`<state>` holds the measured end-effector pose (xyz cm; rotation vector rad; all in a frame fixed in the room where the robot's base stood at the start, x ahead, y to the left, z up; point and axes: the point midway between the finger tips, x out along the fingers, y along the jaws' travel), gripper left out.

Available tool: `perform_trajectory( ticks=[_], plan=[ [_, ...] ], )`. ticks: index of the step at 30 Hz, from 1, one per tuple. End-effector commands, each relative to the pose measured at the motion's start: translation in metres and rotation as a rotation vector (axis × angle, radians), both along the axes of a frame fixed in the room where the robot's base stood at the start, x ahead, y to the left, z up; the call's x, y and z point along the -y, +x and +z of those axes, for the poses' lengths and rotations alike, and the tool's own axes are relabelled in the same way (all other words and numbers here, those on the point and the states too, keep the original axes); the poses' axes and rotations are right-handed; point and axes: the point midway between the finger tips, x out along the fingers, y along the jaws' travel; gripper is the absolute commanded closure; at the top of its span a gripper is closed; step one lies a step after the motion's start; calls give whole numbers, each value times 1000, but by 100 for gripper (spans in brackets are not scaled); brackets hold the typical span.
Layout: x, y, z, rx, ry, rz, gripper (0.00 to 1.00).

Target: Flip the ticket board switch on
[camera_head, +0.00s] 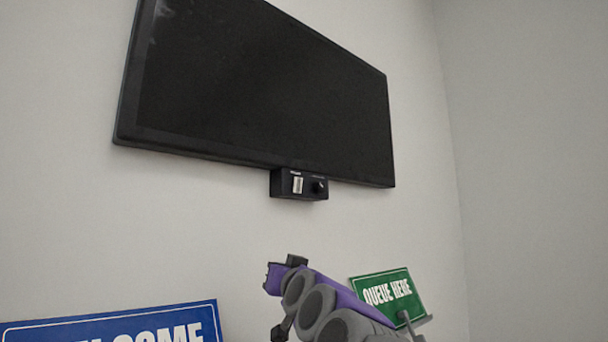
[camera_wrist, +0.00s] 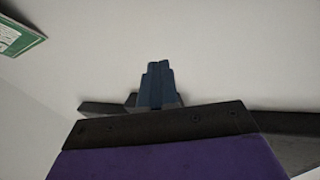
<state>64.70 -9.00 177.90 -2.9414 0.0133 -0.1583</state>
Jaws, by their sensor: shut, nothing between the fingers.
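The ticket board (camera_head: 265,90) is a large dark screen on the wall in the head view, and its display is black. A small black control box (camera_head: 285,195) hangs under its lower edge. On the box are a pale switch (camera_head: 297,185) and a dark round knob (camera_head: 319,187). The switch's exact position is too small to tell. My purple and grey arm rises from the bottom of the head view, below the box and apart from it. In the wrist view my gripper (camera_wrist: 156,84) is shut and empty, with bare wall behind it. The switch is not in the wrist view.
A blue welcome sign (camera_head: 120,325) stands at the lower left. A green "QUEUE HERE" sign (camera_head: 388,292) is just right of my arm, and a green sign (camera_wrist: 18,38) shows at the wrist view's upper left. The wall between my arm and the box is clear.

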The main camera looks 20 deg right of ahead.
Motion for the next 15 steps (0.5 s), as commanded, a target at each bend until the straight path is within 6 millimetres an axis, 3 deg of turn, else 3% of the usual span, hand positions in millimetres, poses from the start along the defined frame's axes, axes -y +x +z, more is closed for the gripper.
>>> perform_trajectory(
  ticks=[1,6,10,15],
  plan=[
    [15,4,30,70,5,-34,100],
    [72,-5,114,299,29,-152,100],
    [106,-19,156,429,41,-228,100],
    [131,-31,182,516,52,-285,100]
  ],
)
